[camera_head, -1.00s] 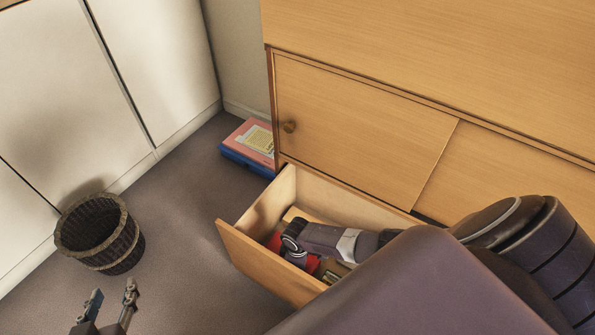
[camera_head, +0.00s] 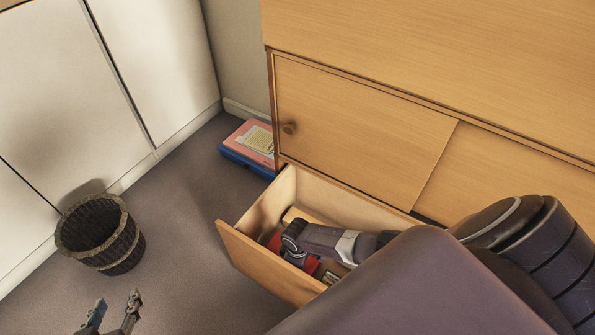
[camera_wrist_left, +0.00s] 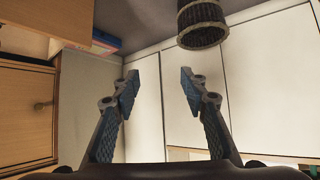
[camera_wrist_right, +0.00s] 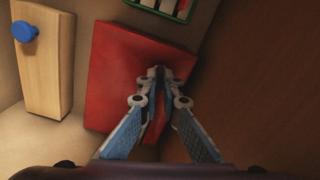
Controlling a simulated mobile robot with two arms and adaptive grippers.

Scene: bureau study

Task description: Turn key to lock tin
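A red tin (camera_wrist_right: 120,75) lies in the open drawer (camera_head: 262,262). In the head view only parts of the red tin (camera_head: 311,264) show beside my right gripper (camera_head: 296,248). In the right wrist view my right gripper (camera_wrist_right: 158,75) has its fingertips brought together at the tin, over its right part. No key can be made out; the fingertips hide whatever may be between them. My left gripper (camera_head: 116,303) is open and empty above the floor at the lower left; it also shows in the left wrist view (camera_wrist_left: 157,82).
A wooden block with a blue knob (camera_wrist_right: 45,60) and a green-edged tray (camera_wrist_right: 165,8) lie near the tin. A wicker basket (camera_head: 100,236) stands on the floor near white cabinets (camera_head: 70,100). Books (camera_head: 250,143) lie beside the wooden bureau (camera_head: 360,110).

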